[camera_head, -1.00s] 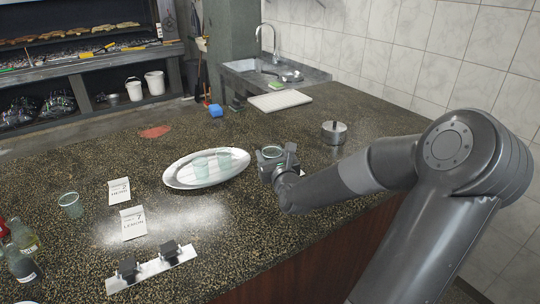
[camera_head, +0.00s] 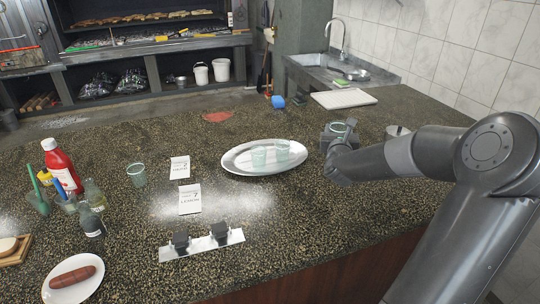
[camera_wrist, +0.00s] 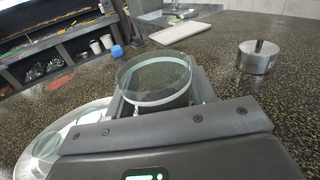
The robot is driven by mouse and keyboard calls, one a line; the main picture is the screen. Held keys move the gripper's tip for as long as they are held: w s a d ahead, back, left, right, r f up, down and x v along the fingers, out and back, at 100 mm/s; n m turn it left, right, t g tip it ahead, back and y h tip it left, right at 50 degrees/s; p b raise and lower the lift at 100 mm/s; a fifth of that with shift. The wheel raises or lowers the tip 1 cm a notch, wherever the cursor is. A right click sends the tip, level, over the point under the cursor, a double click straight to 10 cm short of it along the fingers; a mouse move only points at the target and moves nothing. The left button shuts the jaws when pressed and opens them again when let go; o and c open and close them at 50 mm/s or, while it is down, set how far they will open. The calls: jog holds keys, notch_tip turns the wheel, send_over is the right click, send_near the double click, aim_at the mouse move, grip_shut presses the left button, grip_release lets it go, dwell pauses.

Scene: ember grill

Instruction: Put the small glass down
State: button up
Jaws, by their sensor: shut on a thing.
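My gripper (camera_head: 340,130) is shut on a small glass (camera_wrist: 155,77). The glass is clear with a greenish rim and stands between the fingers in the wrist view; its lower part is hidden by the gripper. In the head view the glass rim (camera_head: 337,127) shows at the gripper, just right of the oval tray. I cannot tell whether the glass bottom touches the counter. The silver oval tray (camera_head: 237,163) holds two similar glasses (camera_head: 260,156). Another glass (camera_head: 137,174) stands alone on the left of the counter (camera_head: 310,240).
A lidded metal pot (camera_wrist: 257,57) stands right of my gripper. A white board (camera_head: 343,98) lies near the sink (camera_head: 345,71). Menu cards (camera_head: 190,199), a metal bracket (camera_head: 202,244), bottles (camera_head: 61,166) and a sausage plate (camera_head: 73,279) are left. The counter front is clear.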

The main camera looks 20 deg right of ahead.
jog(key=w+d+m+g+h, duration=0.4)
jog(key=w+m+g+h, duration=0.2)
jog(key=w, duration=0.4)
jog(key=w+a+f+m+g+h, duration=0.25)
jog(key=w+a+m+g, duration=0.35)
jog(key=a, duration=0.6)
jog(key=shift+n+g+h, duration=0.25)
jog(key=shift+n+g, duration=0.35)
jog(key=shift+g, duration=0.2)
jog(key=shift+w+a+f, duration=1.3)
jog(key=shift+w+f, duration=0.1)
jog(key=shift+f, duration=0.25)
jog(key=shift+w+a+f, duration=1.35)
jog(key=shift+f, duration=0.3)
jog(key=shift+w+a+f, duration=1.3)
jog(key=shift+w+f, duration=0.1)
jog(key=shift+f, duration=0.25)
jog(key=shift+f, duration=0.4)
jog(key=o, duration=1.1)
jog(key=shift+f, duration=0.2)
